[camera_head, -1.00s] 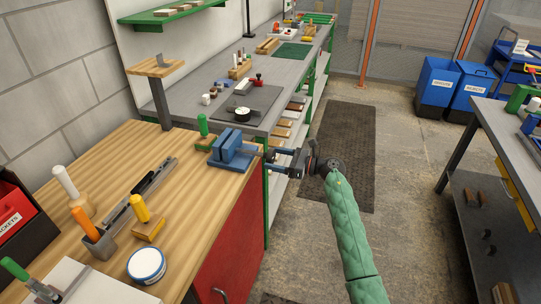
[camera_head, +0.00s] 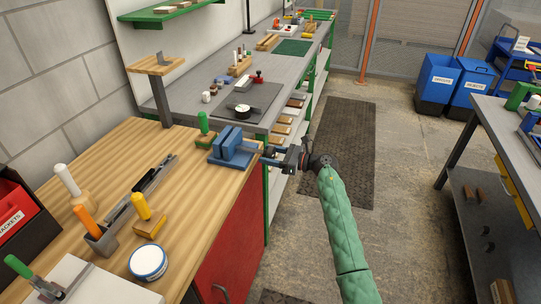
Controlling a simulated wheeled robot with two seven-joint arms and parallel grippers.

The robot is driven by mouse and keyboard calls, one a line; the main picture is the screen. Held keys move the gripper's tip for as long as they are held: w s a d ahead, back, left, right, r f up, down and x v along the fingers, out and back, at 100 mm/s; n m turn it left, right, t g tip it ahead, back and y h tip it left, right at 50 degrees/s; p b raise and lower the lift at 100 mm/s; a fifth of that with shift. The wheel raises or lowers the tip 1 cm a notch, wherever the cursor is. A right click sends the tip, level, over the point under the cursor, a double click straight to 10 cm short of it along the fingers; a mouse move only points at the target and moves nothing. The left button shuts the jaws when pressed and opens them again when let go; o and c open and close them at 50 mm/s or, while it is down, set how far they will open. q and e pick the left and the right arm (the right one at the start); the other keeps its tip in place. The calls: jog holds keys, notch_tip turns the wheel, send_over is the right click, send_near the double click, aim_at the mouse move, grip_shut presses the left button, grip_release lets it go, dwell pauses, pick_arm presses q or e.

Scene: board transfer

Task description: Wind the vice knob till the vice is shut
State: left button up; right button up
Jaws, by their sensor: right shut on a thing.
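The blue vice (camera_head: 232,148) sits at the right edge of the wooden workbench. Its two jaw blocks stand side by side, with a dark line between them; I cannot tell how wide that gap is. My right gripper (camera_head: 270,155) reaches in from the right at the vice's right end and is shut on the vice knob. The fingers mostly hide the knob. My green-sleeved right arm stretches below it over the floor. My left gripper is not in view.
The wooden bench (camera_head: 190,205) holds a green-handled tool (camera_head: 204,122), a yellow-handled tool (camera_head: 141,206), an orange-handled tool (camera_head: 84,218) and a round white tin (camera_head: 148,262) left of the vice. A grey bench (camera_head: 215,85) stands behind.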

jog(key=shift+f, duration=0.1)
jog(key=m+b, duration=0.2)
jog(key=shift+m, duration=0.4)
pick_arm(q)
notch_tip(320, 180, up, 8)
pick_arm(e)
jog(key=shift+s+m, duration=0.1)
jog(key=shift+m, duration=0.8)
jog(key=m+p, duration=0.1)
jog(key=m, duration=0.1)
jog(key=m+p, duration=0.1)
jog(key=m, duration=0.1)
jog(key=m+p, duration=0.1)
jog(key=m, duration=0.1)
jog(key=shift+r+m, duration=0.25)
jog(key=shift+m, duration=0.15)
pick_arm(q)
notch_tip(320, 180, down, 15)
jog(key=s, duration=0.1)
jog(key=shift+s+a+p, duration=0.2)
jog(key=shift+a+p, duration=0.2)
pick_arm(e)
jog(key=shift+m, duration=0.4)
jog(key=o, duration=0.9)
jog(key=shift+f, duration=0.1)
jog(key=shift+o, duration=0.2)
